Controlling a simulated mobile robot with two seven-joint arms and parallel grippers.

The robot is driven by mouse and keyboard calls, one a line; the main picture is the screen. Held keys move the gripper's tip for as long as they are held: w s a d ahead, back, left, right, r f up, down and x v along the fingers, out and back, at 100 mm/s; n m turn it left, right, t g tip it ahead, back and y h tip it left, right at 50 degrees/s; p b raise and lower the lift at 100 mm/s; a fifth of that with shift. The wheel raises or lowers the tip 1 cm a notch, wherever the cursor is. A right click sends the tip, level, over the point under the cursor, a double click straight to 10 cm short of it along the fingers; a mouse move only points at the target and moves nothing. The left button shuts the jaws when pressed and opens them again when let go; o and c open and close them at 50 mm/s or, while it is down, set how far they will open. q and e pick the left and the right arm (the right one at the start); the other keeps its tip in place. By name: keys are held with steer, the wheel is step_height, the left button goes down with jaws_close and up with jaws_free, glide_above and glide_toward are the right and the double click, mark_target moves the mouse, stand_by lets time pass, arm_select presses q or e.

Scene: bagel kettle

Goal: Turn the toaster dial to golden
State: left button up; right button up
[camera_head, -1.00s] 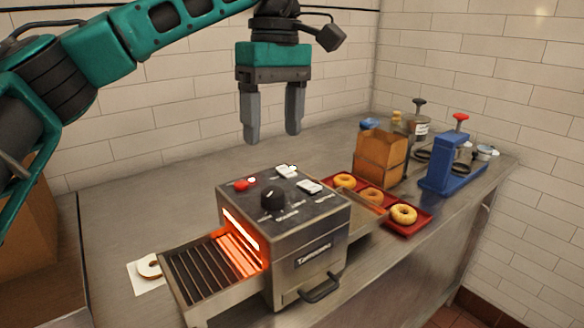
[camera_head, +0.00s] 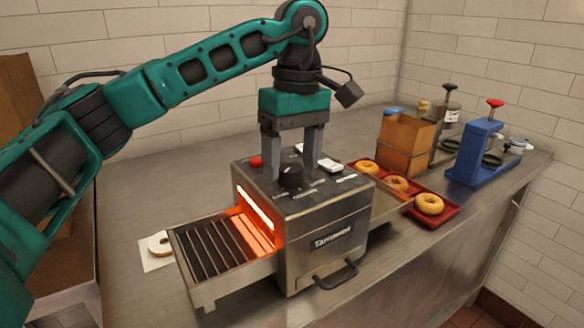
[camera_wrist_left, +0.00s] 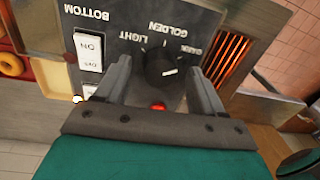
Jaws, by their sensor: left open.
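The toaster (camera_head: 325,243) is a steel conveyor type with a glowing orange slot, standing on the counter. Its black dial (camera_head: 290,174) is on the top panel; the dial also shows in the left wrist view (camera_wrist_left: 158,62). The wrist view shows the labels LIGHT, GOLDEN (camera_wrist_left: 166,27) and DARK around it. The dial's white mark points right in that view, away from GOLDEN. My left gripper (camera_head: 291,179) is open and points down over the panel. Its fingers (camera_wrist_left: 160,74) stand on either side of the dial, with a visible gap each side. My right gripper is out of view.
White switches (camera_wrist_left: 88,50) and a red light (camera_head: 256,161) sit near the dial. A red tray (camera_head: 447,213) with bagels, a brown paper bag (camera_head: 405,146) and a blue press (camera_head: 473,155) stand to the right. A bagel half (camera_head: 158,244) lies left of the toaster.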

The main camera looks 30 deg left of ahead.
arm_select(q)
steer(key=shift+f, duration=0.4)
steer(key=shift+c, duration=0.2)
steer(key=c, duration=1)
steer(key=shift+n, duration=0.4)
steer(key=n+p, duration=0.1)
steer(key=n, duration=0.3)
steer(key=shift+n, duration=0.3)
steer(key=n+p, duration=0.1)
steer(key=n, duration=0.5)
steer(key=shift+a+h, duration=0.1)
steer(key=shift+h, duration=0.3)
steer(key=shift+n, duration=0.3)
